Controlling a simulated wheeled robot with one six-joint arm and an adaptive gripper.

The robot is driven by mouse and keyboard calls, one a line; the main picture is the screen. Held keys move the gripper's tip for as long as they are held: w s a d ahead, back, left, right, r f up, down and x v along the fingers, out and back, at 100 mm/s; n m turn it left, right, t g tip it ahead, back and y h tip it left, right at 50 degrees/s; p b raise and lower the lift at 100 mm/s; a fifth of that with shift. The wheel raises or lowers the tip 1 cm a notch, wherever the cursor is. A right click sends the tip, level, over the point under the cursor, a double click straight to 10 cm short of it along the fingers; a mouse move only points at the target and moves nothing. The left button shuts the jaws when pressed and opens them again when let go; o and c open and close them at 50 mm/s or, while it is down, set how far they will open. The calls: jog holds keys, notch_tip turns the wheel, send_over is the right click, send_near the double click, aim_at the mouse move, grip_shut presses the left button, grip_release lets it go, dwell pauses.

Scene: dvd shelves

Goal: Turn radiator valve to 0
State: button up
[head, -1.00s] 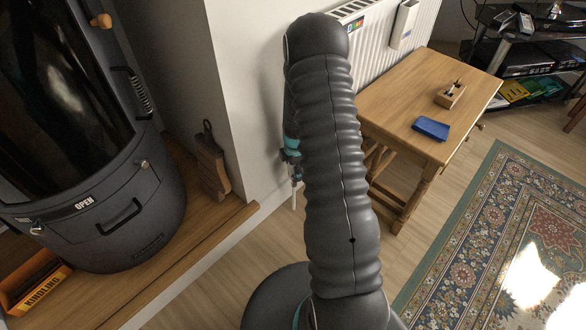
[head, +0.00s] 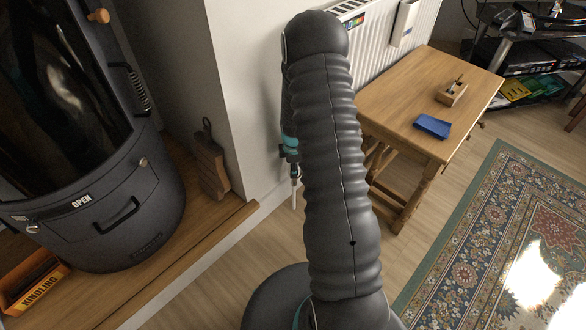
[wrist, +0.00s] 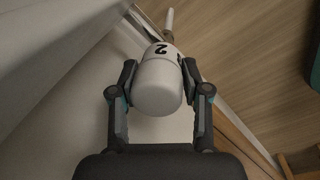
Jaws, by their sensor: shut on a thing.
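The radiator valve (wrist: 157,88) is a white rounded knob with a dark "2" near its far edge, in the middle of the wrist view. Part of another mark shows beside the "2". My gripper (wrist: 158,78) is shut on the valve, with one finger pad on each side of it. In the head view my arm hides the valve, and only a small teal and dark part of my gripper shows beside the arm. The white radiator (head: 375,50) stands against the wall behind my arm.
A white pipe (head: 294,194) runs below my gripper. A wooden table (head: 400,90) with a blue cloth-like item (head: 432,127) stands to the right. A black stove (head: 110,220) and a wooden board (head: 210,165) are at left. A patterned rug (head: 480,250) covers the floor at right.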

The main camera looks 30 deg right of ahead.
jog(key=m+b, duration=0.2)
jog(key=m, duration=0.2)
jog(key=shift+f+m, duration=0.15)
jog(key=shift+m, duration=0.15)
jog(key=m+b, duration=0.2)
jog(key=m, duration=0.1)
jog(key=shift+m+g+h, duration=0.3)
jog(key=shift+m, duration=0.1)
jog(key=m+b, duration=0.2)
jog(key=m, duration=0.1)
jog(key=shift+d+m, duration=0.1)
jog(key=shift+m, duration=0.2)
jog(key=m+b, duration=0.1)
jog(key=m, duration=0.2)
jog(key=shift+m+g, duration=0.3)
jog(key=shift+g, duration=0.1)
jog(key=m+b, duration=0.1)
jog(key=m, duration=0.3)
jog(key=shift+d+m, duration=0.1)
jog(key=shift+m, duration=0.2)
jog(key=m+b, duration=0.1)
jog(key=m, duration=0.2)
jog(key=shift+m+g, duration=0.3)
jog(key=shift+g, duration=0.1)
jog(key=m, duration=0.4)
jog(key=shift+d, duration=0.1)
jog(key=shift+s+m+y, duration=0.1)
jog(key=shift+m+y, duration=0.4)
jog(key=shift+m, duration=1.3)
